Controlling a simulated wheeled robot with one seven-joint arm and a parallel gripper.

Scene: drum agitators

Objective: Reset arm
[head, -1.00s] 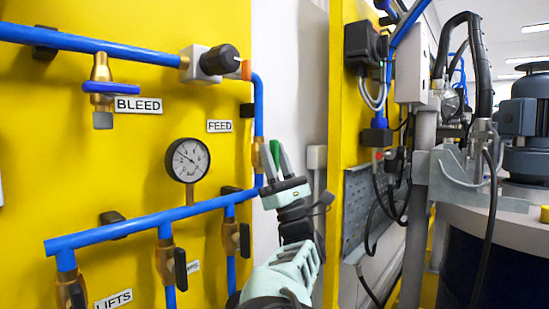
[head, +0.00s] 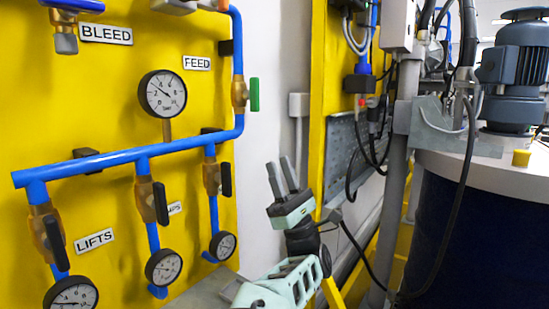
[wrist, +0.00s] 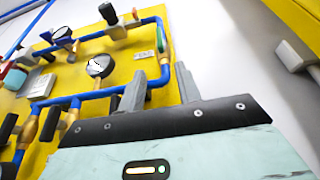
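My gripper (head: 280,164) stands in front of the white wall, right of the yellow panel (head: 110,125), with its two fingers pointing up. It is empty, with a gap between the fingers, which also shows in the wrist view (wrist: 160,74). My forearm reaches up from the bottom edge of the head view. The green-handled valve (head: 254,95) on the blue pipe is up and left of the fingers, clear of them in the head view. Its green handle is upright.
The panel carries blue pipes (head: 110,162), a large gauge (head: 163,93), black-handled valves (head: 160,203) and several small gauges (head: 165,267) below. To the right are a grey post (head: 392,200), hanging black cables and a dark drum (head: 455,240) with a blue motor (head: 512,75).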

